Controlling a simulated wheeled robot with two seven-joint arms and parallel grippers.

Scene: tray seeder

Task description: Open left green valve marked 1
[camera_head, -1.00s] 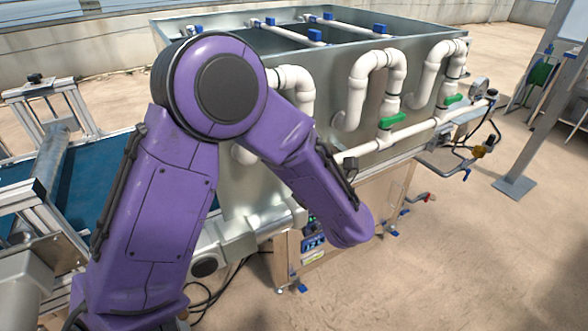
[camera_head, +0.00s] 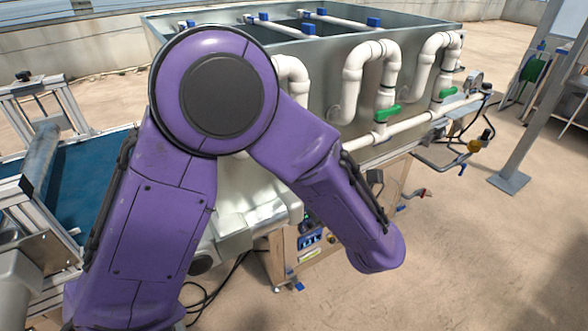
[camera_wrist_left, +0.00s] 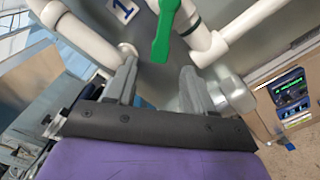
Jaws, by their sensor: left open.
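The left green valve handle (camera_wrist_left: 165,30) shows in the left wrist view, on a white pipe just beyond my fingertips. A plate marked 1 (camera_wrist_left: 122,9) is beside it on the metal tank. My left gripper (camera_wrist_left: 158,82) is open, with a finger on each side and nothing between them. The handle lies ahead of the gap, apart from the fingers as far as I can tell. In the head view my purple left arm hides this valve and the gripper. My right gripper is not in view.
Two other green valves, the middle one (camera_head: 387,113) and the far one (camera_head: 447,93), sit on white pipes along the metal tank (camera_head: 325,90). A control panel (camera_wrist_left: 291,92) is right of my gripper. A blue conveyor (camera_head: 85,190) lies left. Open floor lies at right.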

